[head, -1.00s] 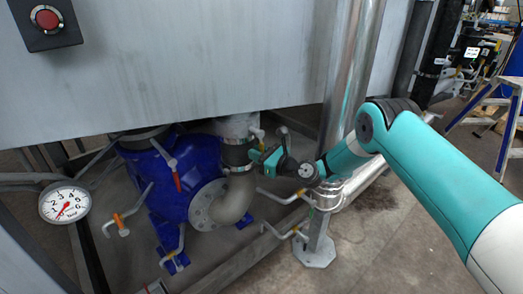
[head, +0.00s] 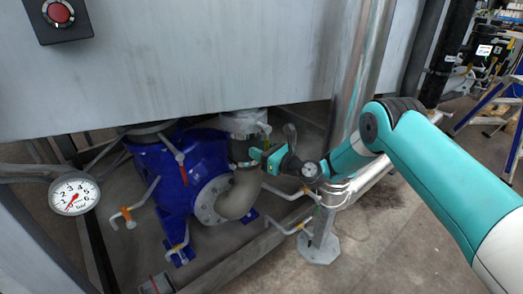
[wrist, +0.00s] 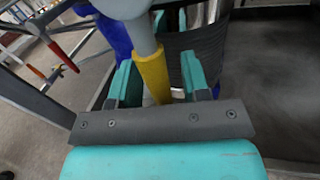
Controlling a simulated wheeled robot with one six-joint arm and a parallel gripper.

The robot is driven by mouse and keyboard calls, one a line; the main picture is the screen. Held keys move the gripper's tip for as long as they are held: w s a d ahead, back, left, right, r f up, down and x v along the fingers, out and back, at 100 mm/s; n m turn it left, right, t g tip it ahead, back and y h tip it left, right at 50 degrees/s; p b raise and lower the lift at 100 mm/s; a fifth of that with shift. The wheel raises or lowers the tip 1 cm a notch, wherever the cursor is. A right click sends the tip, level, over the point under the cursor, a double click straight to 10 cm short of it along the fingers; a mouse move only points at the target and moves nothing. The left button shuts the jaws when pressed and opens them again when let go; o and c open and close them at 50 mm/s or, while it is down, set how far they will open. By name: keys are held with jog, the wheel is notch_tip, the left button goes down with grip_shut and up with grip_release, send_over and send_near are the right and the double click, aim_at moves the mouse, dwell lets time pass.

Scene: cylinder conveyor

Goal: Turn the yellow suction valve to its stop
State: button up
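The yellow valve handle (wrist: 153,75) stands between the two teal fingers of my gripper (wrist: 160,85) in the wrist view. A gap shows on either side of the handle, so my gripper is open around it. The handle's upper end meets a grey rounded part (wrist: 143,35). In the head view my gripper (head: 266,157) is at the pipe beside the blue pump (head: 178,175). There the handle is mostly hidden and too small to make out clearly.
A grey elbow pipe (head: 237,199) leaves the pump. A pressure gauge (head: 74,194) and an orange-handled small valve (head: 127,214) are at left. A metal panel (head: 210,70) with a red button (head: 58,13) hangs above. A steel post (head: 350,90) stands beside my arm.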

jog(key=shift+d, duration=0.15)
jog(key=b+v, duration=1.7)
jog(key=b, duration=0.1)
jog(key=shift+s, duration=0.15)
